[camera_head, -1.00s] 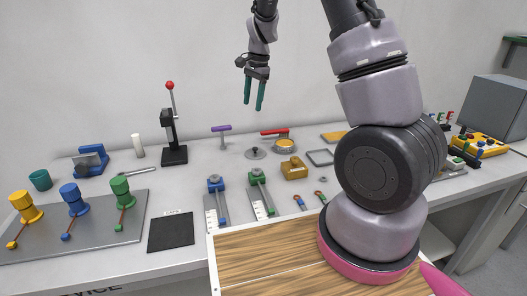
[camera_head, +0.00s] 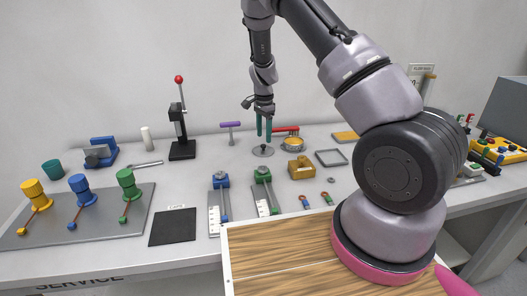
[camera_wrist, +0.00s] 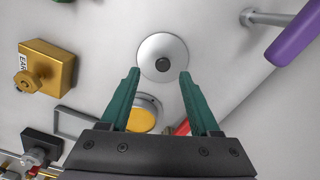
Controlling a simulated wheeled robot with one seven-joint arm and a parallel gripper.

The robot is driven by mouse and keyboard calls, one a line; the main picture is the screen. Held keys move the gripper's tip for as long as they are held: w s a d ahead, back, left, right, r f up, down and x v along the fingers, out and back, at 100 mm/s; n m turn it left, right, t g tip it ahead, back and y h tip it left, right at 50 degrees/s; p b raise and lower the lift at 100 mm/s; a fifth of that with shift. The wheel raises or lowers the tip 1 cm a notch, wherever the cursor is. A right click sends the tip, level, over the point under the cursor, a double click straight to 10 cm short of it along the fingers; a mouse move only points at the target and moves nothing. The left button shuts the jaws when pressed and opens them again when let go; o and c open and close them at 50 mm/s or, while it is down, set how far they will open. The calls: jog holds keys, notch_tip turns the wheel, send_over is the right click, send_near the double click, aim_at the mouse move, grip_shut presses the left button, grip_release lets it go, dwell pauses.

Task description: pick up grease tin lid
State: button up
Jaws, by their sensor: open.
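The grease tin lid (camera_head: 263,151) is a round grey disc with a dark knob in its middle, lying flat on the bench. It also shows in the wrist view (camera_wrist: 163,47), just beyond my fingertips. My gripper (camera_head: 264,137) is open and empty, its green fingers pointing down above the lid. In the wrist view my gripper (camera_wrist: 158,78) has its fingers spread, with the lid's knob between their lines. The open grease tin (camera_head: 292,143), with yellow contents, stands right of the lid; it is partly hidden by my gripper in the wrist view (camera_wrist: 143,115).
A purple-handled tool (camera_head: 230,126) stands left of the lid. A red handle (camera_head: 286,129) lies close behind the tin. A yellow block (camera_head: 301,168) and a grey square frame (camera_head: 331,158) are to the right. The bench left of the lid is fairly clear.

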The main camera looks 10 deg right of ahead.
aim_at(263, 145)
jog(key=f, duration=0.4)
jog(key=shift+w+f, duration=0.25)
jog(key=shift+f, duration=0.05)
jog(key=shift+a, duration=0.1)
grip_shut()
